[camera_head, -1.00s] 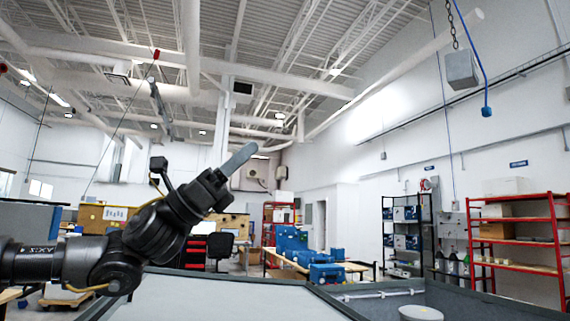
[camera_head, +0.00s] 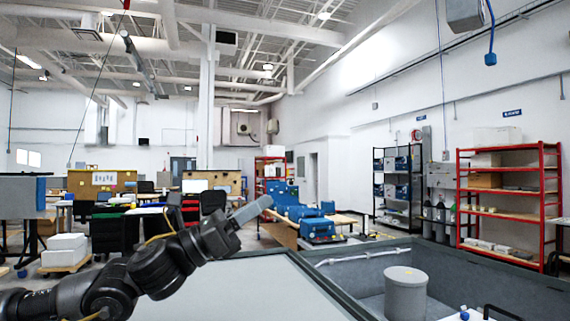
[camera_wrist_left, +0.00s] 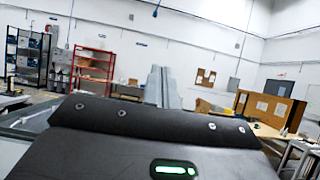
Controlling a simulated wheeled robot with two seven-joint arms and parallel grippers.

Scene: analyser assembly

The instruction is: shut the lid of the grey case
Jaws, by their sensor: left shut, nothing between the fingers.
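The grey case (camera_head: 505,276) stands open at the lower right of the head view, and I look into its dark grey inside. A flat pale panel with a dark rim (camera_head: 235,290), which looks like its lid, lies to the left along the case's edge; its near part is cut off. My left gripper (camera_head: 258,208) is shut and empty, raised above the panel's far edge and pointing up to the right. My right gripper is not in view.
A grey cylinder (camera_head: 405,293) stands inside the case, with a white rod (camera_head: 357,257) along its far wall. A red shelf rack (camera_head: 508,210) stands behind at right. A bench with blue boxes (camera_head: 318,229) is beyond the case. Air above the case looks clear.

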